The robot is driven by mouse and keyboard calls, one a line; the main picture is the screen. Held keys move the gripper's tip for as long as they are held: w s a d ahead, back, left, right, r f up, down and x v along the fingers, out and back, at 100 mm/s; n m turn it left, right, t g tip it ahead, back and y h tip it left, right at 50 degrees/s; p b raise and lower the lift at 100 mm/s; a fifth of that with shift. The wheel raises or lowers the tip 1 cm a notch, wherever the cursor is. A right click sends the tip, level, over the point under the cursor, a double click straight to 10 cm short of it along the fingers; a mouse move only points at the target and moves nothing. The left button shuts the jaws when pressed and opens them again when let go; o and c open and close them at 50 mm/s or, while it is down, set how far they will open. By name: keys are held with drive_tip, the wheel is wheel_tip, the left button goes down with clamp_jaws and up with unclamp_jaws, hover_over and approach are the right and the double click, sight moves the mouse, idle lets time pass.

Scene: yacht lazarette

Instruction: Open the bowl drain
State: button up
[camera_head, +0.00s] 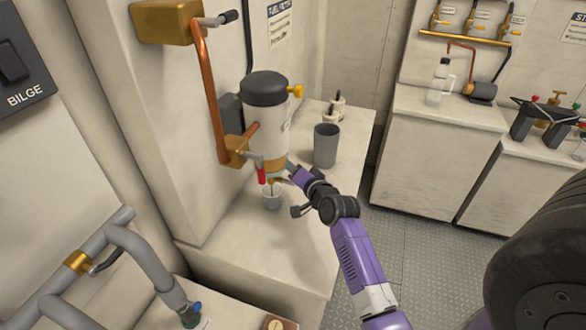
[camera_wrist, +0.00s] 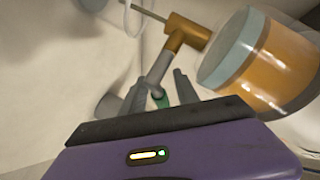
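The fuel filter (camera_head: 265,125) is a pale cylinder with a dark cap on the left wall. Its amber bowl (camera_head: 274,165) is at the bottom, and the bowl fills the right of the wrist view (camera_wrist: 275,68). My gripper (camera_head: 287,172) is beside the bowl's lower end. In the wrist view its fingers (camera_wrist: 158,88) are apart, with a small green part (camera_wrist: 160,101) and the end of a grey stem (camera_wrist: 157,68) between or beyond them. I cannot tell whether they touch. The drain itself is not clearly visible in the head view.
A small grey cup (camera_head: 272,197) stands below the bowl on the pale counter (camera_head: 240,235). A larger grey cup (camera_head: 325,146) stands to the right. The counter's front is clear.

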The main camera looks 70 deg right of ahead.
clamp_jaws()
drive_tip(key=shift+f+b, duration=0.1)
drive_tip(key=shift+b, duration=0.35)
drive_tip(key=r+n+t+h+b, duration=0.1)
drive_tip(key=b, duration=0.3)
drive_tip(key=r+n+t+h+b, duration=0.1)
drive_tip(key=n+b, duration=0.1)
drive_tip(key=b, duration=0.3)
drive_tip(key=shift+a+r, duration=0.1)
drive_tip(key=shift+a, duration=0.25)
